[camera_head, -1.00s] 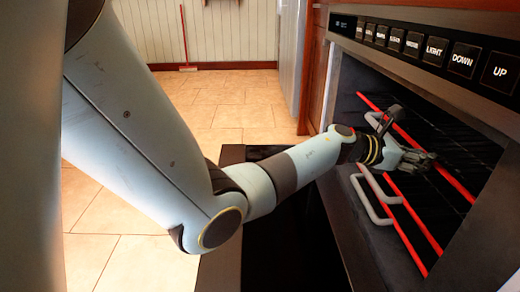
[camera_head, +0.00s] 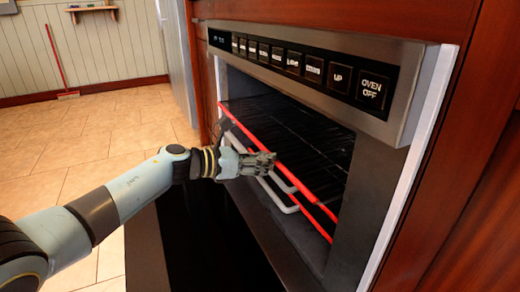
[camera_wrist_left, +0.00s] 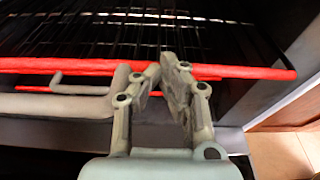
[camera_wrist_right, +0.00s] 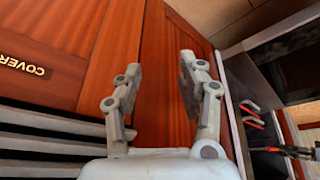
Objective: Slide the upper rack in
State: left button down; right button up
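The upper rack (camera_head: 290,165) has a red front bar and dark wires, and sits in the open oven. Its red bar also runs across the left wrist view (camera_wrist_left: 240,73). My left gripper (camera_head: 268,160) is at the front bar of the upper rack. In the left wrist view its fingertips (camera_wrist_left: 165,68) are close together and overlap the bar; whether they touch it is unclear. A lower red bar and grey handles (camera_head: 287,207) show below. My right gripper (camera_wrist_right: 160,75) is open and empty in front of reddish wood panels.
The oven's control panel (camera_head: 300,65) is above the opening. The dark lowered oven door (camera_head: 205,240) lies below the left arm. A wood cabinet (camera_head: 460,190) borders the oven at right. Tiled floor (camera_head: 90,140) is open at left.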

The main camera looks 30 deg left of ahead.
pick_arm(q)
jog(key=s+a+r+g+y+p, duration=0.25)
jog(key=s+a+r, duration=0.2)
jog(key=a, duration=0.45)
jog(key=s+a+r+g+y+p, duration=0.1)
jog(key=s+a+r+g+p, duration=0.15)
jog(key=s+a+r, duration=0.4)
pick_arm(e)
jog(key=s+d+f+g, duration=0.2)
jog(key=s+f+g, duration=0.1)
jog(key=s+f, duration=0.15)
pick_arm(q)
jog(key=w+a+b+x, duration=0.1)
jog(key=b+x, duration=0.2)
jog(key=x, duration=0.4)
jog(key=a+b+x, duration=0.1)
jog(key=b+x, duration=0.2)
jog(key=x, duration=0.5)
jog(key=shift+w+a+f, duration=0.25)
jog(key=shift+w+f, duration=0.15)
jog(key=shift+w, duration=0.05)
pick_arm(e)
jog(key=w+a+r+t, duration=0.2)
jog(key=w+r+t, duration=0.1)
jog(key=w+t, duration=0.1)
jog(key=shift+w, duration=0.45)
pick_arm(q)
jog(key=shift+y, duration=0.25)
pick_arm(e)
jog(key=shift+r, duration=0.1)
